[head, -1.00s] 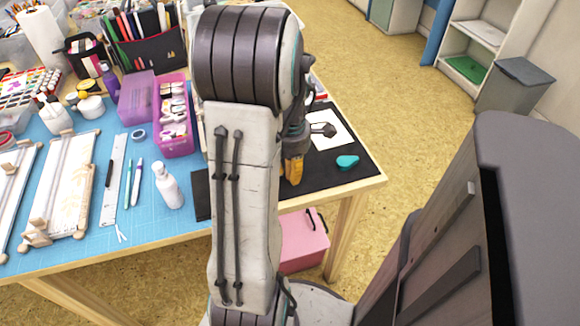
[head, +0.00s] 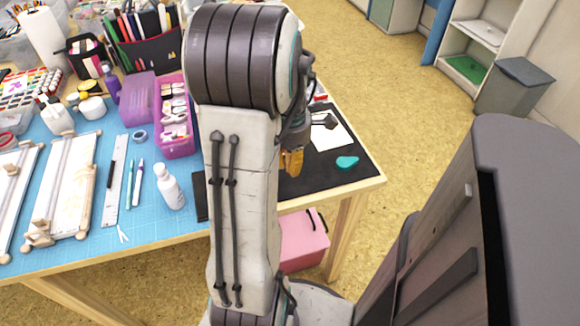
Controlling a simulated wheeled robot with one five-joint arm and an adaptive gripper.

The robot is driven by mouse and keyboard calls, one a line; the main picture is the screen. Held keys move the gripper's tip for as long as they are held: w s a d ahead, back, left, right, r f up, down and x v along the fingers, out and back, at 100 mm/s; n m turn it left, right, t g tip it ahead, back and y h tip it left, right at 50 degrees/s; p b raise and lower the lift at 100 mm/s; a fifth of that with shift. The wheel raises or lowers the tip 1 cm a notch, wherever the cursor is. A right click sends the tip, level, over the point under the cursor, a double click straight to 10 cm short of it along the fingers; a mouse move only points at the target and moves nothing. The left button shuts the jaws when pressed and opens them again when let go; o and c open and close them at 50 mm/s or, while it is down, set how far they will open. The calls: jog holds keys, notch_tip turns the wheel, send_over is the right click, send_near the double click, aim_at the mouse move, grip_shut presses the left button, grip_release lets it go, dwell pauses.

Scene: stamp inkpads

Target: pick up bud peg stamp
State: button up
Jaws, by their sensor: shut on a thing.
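My gripper (head: 292,161) shows only in part, just right of my forearm, over the black mat (head: 352,180) at the table's right end. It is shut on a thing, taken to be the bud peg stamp. My arm covers most of the gripper, and I cannot make out the stamp's shape or how it sits in the jaws.
A white sheet (head: 334,139) and a teal piece (head: 347,162) lie on the black mat. A purple bin (head: 177,148) with several small items and a white bottle (head: 169,186) stand left of my arm. A pink box (head: 303,245) is below the table.

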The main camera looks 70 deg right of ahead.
jog(key=s+d+r+p, duration=0.2)
jog(key=s+d+r, duration=0.2)
jog(key=s+r, duration=0.4)
jog(key=s, duration=0.2)
jog(key=shift+s+d, duration=0.35)
jog(key=shift+s, duration=0.05)
jog(key=shift+r, duration=0.1)
jog(key=o, duration=0.3)
grip_shut()
jog(key=shift+p, duration=0.35)
